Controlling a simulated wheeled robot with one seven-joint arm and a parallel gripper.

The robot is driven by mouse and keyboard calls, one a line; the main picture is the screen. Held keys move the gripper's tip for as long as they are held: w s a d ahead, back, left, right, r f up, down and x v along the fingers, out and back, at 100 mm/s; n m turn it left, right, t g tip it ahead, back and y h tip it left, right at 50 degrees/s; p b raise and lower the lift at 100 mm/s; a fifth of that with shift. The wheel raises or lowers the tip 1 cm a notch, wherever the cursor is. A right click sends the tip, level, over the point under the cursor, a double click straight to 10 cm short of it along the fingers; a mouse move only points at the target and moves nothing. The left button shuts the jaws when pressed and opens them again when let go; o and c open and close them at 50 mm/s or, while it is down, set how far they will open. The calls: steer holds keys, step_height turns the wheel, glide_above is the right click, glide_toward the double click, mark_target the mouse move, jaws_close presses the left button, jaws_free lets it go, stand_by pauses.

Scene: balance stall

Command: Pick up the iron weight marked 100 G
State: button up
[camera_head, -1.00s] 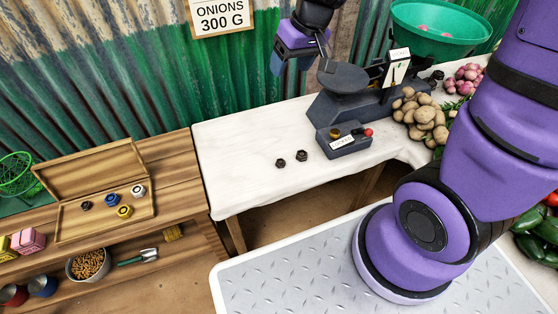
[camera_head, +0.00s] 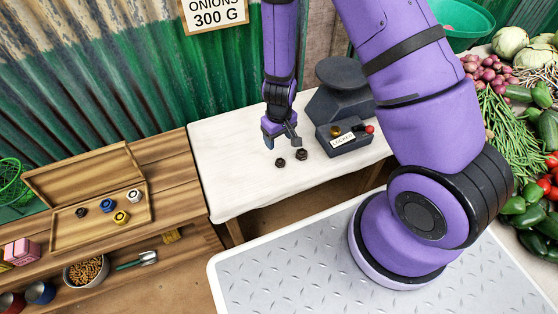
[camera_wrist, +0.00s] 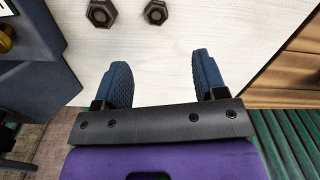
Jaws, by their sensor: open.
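Two dark hexagonal iron weights lie on the white-topped table: a left one (camera_head: 280,162) and a right one (camera_head: 302,154). No marking is legible on either, so I cannot tell which is the 100 G weight. They also show at the top of the wrist view, where the larger-looking one (camera_wrist: 101,13) is left of the smaller-looking one (camera_wrist: 155,12). My gripper (camera_head: 282,142) is open and empty above the table, close to both weights and toward the wall. In the wrist view its blue fingers (camera_wrist: 160,66) are apart with only tabletop between them.
The scale's dark box (camera_head: 343,137) with a brass knob and red button stands right of the weights. A wooden tray (camera_head: 70,238) holds black, blue, yellow and white pieces on the left bench. Vegetables lie at the right. The table's left part (camera_head: 225,170) is clear.

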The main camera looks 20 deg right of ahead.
mark_target(280, 161)
steer(key=shift+d+f, duration=0.2)
steer(key=shift+f, duration=5.6)
steer(key=shift+c, duration=0.5)
steer(key=c, duration=1)
steer(key=shift+r, duration=0.1)
